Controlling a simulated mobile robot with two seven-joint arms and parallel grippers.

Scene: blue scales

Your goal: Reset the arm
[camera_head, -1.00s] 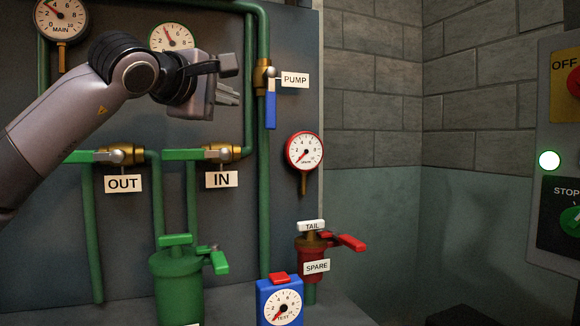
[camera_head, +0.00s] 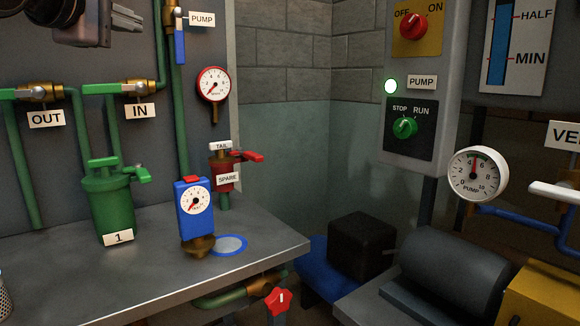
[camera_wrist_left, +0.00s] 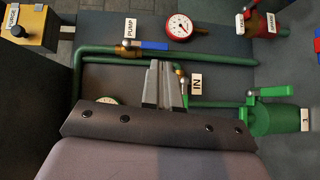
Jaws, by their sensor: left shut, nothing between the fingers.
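My left gripper (camera_head: 125,16) shows at the top left edge of the head view, in front of the panel and above the IN valve (camera_head: 138,87). Its fingers also show in the left wrist view (camera_wrist_left: 164,84), shut together with nothing between them. They are apart from the pipes, in front of the panel. Most of my left arm is outside the head view. My right gripper is in neither view.
The bench (camera_head: 150,275) carries a green canister (camera_head: 110,205) and a blue test gauge (camera_head: 193,205). The blue-handled PUMP valve (camera_head: 180,40) is right of my gripper. At right are a control box (camera_head: 430,145), a PUMP gauge (camera_head: 477,174) and a dark motor (camera_head: 450,265).

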